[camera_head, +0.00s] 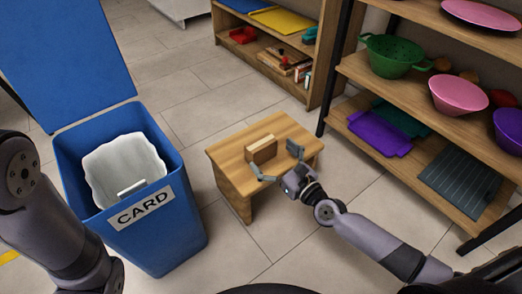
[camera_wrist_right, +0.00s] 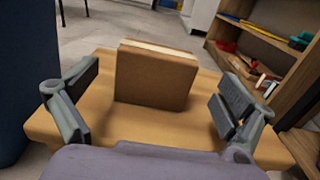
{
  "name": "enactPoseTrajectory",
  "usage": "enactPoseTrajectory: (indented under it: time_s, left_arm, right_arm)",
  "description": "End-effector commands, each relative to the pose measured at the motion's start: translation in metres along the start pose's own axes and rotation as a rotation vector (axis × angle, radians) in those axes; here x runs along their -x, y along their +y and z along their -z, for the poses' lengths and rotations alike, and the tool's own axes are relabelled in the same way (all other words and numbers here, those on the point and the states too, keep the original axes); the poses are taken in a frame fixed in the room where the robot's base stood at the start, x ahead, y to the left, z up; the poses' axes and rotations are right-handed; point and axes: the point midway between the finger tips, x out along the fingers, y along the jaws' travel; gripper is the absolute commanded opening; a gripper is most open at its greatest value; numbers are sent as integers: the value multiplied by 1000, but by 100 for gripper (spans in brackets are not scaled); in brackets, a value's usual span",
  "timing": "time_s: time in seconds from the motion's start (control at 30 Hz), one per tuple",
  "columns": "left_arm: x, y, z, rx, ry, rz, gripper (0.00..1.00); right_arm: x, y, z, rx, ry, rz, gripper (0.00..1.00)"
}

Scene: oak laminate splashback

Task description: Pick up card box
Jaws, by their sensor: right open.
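A brown card box (camera_head: 262,150) with a paler top stands upright on a small wooden stool (camera_head: 231,165). In the right wrist view the box (camera_wrist_right: 155,78) stands between and beyond the two fingers, touching neither. My right gripper (camera_head: 279,163) is open and empty, low over the near side of the stool; its spread fingers also show in the right wrist view (camera_wrist_right: 150,105). My left arm comes in at the left edge of the head view, but its gripper is out of view.
A blue bin (camera_head: 165,232) labelled CARD stands open left of the stool, with a white liner (camera_head: 122,165) inside. A wooden shelf (camera_head: 440,132) with bowls and trays is at the right. Another shelf (camera_head: 262,60) stands at the back. Tiled floor is clear around the stool.

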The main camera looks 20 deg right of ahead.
Motion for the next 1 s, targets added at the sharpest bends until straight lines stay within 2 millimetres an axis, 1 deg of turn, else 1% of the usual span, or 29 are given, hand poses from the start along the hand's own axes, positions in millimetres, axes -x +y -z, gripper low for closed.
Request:
enactPoseTrajectory:
  time_s: [0.03, 0.1, 0.23, 0.33, 0.53, 1.0]
  left_arm:
    - [-2, 0, -1, 0, 0, 0, 40]
    - [-5, -1, -2, 0, 1, -1, 40]
    - [-2, 0, 0, 0, 2, -1, 40]
    - [-2, 0, 0, 0, 1, -1, 40]
    - [-2, 0, 0, 0, 1, -1, 40]
    - [-2, 0, -1, 0, -1, 0, 40]
  right_arm:
    - [-9, 2, -6, -4, -6, 1, 98]
    - [-20, 3, -9, -5, -5, 2, 98]
    - [-36, 3, -7, -2, -4, 1, 98]
    - [-41, 3, -6, -1, -1, 0, 98]
    - [-42, 3, -6, 0, -1, 0, 98]
    - [-41, 3, -6, -1, -1, 0, 68]
